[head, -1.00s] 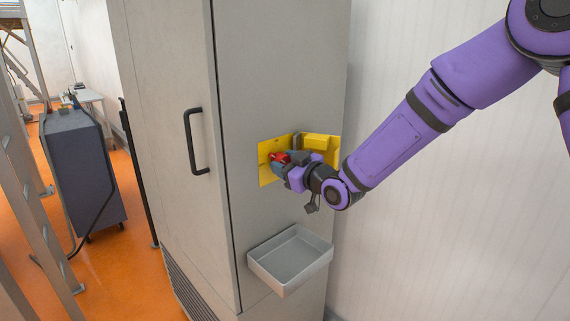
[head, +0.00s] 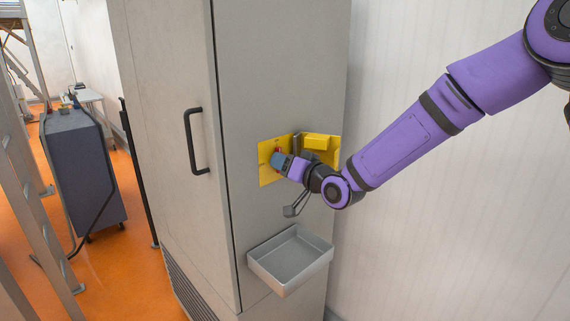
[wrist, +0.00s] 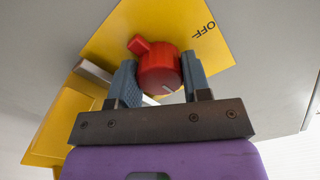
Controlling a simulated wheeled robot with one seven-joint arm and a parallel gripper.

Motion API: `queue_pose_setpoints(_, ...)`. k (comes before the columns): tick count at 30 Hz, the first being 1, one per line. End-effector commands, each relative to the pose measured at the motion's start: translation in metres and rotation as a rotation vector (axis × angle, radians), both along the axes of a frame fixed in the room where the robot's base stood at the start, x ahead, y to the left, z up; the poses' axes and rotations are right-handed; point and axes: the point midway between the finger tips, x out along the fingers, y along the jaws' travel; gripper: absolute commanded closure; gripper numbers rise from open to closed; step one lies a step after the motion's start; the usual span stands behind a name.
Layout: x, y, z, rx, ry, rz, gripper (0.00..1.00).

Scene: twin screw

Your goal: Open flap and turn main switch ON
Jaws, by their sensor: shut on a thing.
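The red main switch knob (wrist: 158,68) sits on a yellow plate (wrist: 215,55) marked OFF. In the head view the yellow plate (head: 265,171) is on the grey cabinet's side, and the knob (head: 277,150) is mostly hidden behind my gripper. My gripper (wrist: 158,80) is shut on the knob, one finger on each side of it. It also shows in the head view (head: 281,161). The yellow flap (head: 320,142) stands swung open to the right of the plate; in the wrist view the flap (wrist: 50,130) is at the lower left.
A grey open tray (head: 290,258) is fixed to the cabinet below the plate. A black door handle (head: 193,141) stands out from the cabinet (head: 165,60) on the left. A dark wheeled unit (head: 80,165) is farther left. Free wall lies to the right.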

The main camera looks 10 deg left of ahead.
Motion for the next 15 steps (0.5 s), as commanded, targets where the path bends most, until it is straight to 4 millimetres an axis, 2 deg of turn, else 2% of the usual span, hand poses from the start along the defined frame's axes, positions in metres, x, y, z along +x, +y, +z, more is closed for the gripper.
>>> queue_pose_setpoints(15, -0.001, -0.0001, -0.0021, 0.048, 0.071, 0.002, 0.8)
